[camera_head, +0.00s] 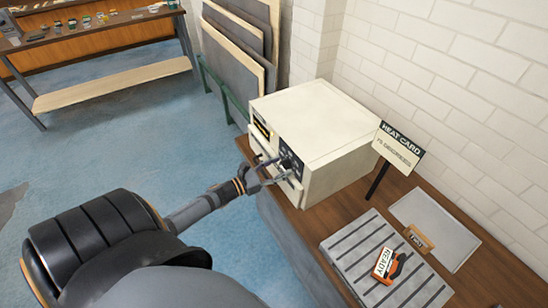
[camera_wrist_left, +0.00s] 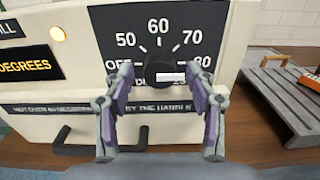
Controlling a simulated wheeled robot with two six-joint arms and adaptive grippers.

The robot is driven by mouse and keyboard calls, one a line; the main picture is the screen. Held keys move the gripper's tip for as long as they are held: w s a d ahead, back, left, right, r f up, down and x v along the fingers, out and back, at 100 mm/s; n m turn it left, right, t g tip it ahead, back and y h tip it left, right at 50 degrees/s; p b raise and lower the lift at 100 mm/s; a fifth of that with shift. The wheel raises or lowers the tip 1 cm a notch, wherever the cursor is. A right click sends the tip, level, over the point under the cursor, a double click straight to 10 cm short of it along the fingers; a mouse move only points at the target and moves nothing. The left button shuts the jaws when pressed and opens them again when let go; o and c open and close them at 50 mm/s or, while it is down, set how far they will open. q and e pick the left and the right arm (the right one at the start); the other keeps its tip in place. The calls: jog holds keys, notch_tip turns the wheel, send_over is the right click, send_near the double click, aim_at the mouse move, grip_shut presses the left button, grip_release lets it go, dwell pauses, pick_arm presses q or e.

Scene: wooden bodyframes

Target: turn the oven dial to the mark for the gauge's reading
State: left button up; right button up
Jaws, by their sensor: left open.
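The cream oven (camera_head: 318,128) stands on the wooden bench. In the left wrist view its black dial (camera_wrist_left: 146,76) sits on a dark panel (camera_wrist_left: 108,22) marked OFF, 50, 60, 70 and 80. A white bar on the dial points right, roughly toward the 80 side. My left gripper (camera_wrist_left: 160,77) is open, its fingertips on either side of the dial; contact is unclear. It also shows at the oven front in the head view (camera_head: 266,174). A black display (camera_wrist_left: 27,66) reads DEGREES, cut off at the left; no gauge reading is legible. My right gripper is out of view.
A heat card (camera_head: 398,143) on a black post stands right of the oven; its small text is unreadable. A slatted grey rack (camera_head: 350,245) holds a READY tag (camera_head: 384,263). A flat grey tray (camera_head: 425,215) lies behind.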

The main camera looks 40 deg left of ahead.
pick_arm(q)
jog(key=v, duration=1.2)
jog(key=shift+f, duration=0.1)
jog(key=s+a+f+n+g+y+b, duration=0.1)
jog(key=s+a+f+n+g+y, duration=0.2)
jog(key=f+n, duration=0.6)
jog(key=s+a+f+n+g+y, duration=0.2)
jog(key=s+f+n+y, duration=0.15)
jog(key=f+n, duration=0.55)
jog(key=s+a+f+n+g+y+b, duration=0.15)
jog(key=s+f+n, duration=0.4)
jog(key=f, duration=0.75)
jog(key=s+d+f+n+g, duration=0.9)
jog(key=s+d+f+n, duration=0.6)
jog(key=s+n, duration=0.2)
jog(key=shift+d+f+b, duration=0.25)
jog(key=shift+f+b, duration=0.05)
jog(key=shift+b, duration=0.05)
